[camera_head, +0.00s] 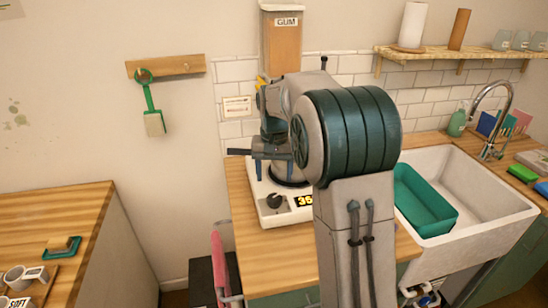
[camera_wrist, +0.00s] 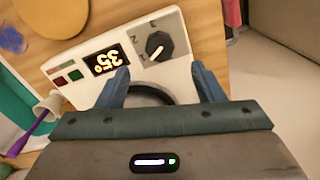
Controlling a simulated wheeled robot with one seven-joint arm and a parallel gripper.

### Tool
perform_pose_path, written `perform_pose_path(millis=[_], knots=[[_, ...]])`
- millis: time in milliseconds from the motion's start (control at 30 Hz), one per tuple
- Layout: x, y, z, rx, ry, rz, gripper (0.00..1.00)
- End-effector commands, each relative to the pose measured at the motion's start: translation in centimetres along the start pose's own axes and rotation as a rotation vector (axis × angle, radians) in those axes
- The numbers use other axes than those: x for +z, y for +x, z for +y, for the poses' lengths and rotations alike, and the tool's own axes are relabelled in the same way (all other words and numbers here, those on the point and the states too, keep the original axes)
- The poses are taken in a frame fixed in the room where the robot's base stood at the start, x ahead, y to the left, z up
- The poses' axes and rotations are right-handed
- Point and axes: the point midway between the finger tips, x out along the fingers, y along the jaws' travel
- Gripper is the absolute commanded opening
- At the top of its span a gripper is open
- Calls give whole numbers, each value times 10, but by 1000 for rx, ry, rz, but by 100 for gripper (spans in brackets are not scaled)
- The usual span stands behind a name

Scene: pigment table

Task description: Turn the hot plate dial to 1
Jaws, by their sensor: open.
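The white hot plate (camera_head: 262,218) stands on the wooden counter, partly hidden by my arm. Its black round dial (camera_head: 274,201) is on the front face, beside a lit display (camera_head: 305,201). In the wrist view the dial (camera_wrist: 160,44) sits just beyond my fingertips, with a pale pointer line aimed toward the lower left of the picture. The display (camera_wrist: 103,60) reads about 35°, upside down. My gripper (camera_wrist: 163,77) is open and empty, its blue fingers apart over the plate's dark ring (camera_wrist: 150,91), not touching the dial.
A sink (camera_head: 500,205) with a green tub (camera_head: 425,200) is to the right.

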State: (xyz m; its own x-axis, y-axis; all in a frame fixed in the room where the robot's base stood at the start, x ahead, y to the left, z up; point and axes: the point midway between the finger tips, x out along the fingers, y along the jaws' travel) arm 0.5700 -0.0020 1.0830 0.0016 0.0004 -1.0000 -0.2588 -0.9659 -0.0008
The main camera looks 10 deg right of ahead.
Motion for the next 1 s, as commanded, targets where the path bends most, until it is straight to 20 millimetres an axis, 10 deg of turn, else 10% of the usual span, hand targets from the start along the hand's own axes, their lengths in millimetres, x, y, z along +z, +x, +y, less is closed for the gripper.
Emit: perform_pose_path(millis=[300, 800, 1000], knots=[[0, -55, 0, 0, 0, 2, 62], [2, -65, 0, 0, -1, 1, 62], [33, -73, 10, -13, -29, 32, 62]])
